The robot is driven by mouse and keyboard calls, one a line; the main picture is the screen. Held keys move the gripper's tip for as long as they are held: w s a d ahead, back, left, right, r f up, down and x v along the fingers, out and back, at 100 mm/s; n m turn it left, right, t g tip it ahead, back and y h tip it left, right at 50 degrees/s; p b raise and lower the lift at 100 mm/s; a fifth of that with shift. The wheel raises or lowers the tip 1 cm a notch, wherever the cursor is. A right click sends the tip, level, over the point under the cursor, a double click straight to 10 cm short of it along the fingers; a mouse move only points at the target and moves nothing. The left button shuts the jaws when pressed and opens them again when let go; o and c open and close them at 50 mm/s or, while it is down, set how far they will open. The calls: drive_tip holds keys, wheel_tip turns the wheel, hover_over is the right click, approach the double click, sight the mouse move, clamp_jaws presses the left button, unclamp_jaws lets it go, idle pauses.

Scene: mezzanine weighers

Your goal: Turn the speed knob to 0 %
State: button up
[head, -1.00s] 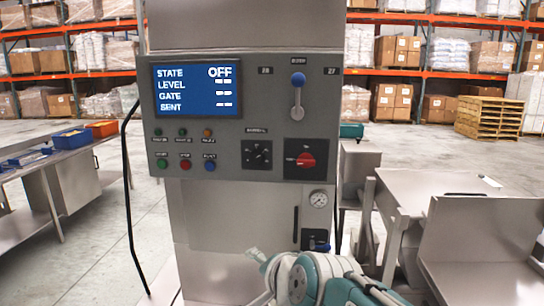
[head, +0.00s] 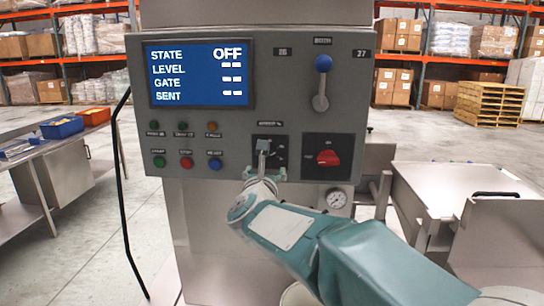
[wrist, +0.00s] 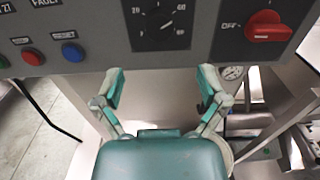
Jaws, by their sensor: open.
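The speed knob (wrist: 160,22) is a small black dial on a dark square plate with a numbered scale. It is at the top middle of the wrist view, partly cut off. A light pointer mark seems to lie toward the lower right; I cannot read its exact value. In the head view its plate (head: 281,143) is partly covered by my gripper (head: 263,160). In the wrist view my gripper (wrist: 161,76) is open and empty, its two teal-padded fingers apart, below the knob and not around it.
A red rotary switch (head: 328,158) marked OFF is just right of the knob. Green, red and blue buttons (head: 215,164) are to its left. A blue-tipped lever (head: 322,82) is above right. The screen (head: 199,73) reads STATE OFF. A round gauge (head: 336,199) is below.

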sight(270, 157)
drive_tip(key=w, duration=0.9)
drive_tip(key=shift+w, duration=0.25)
drive_tip(key=shift+d, duration=0.25)
drive_tip(key=shift+c, duration=0.3)
drive_tip(key=shift+a, duration=0.15)
drive_tip(key=c, duration=1.1)
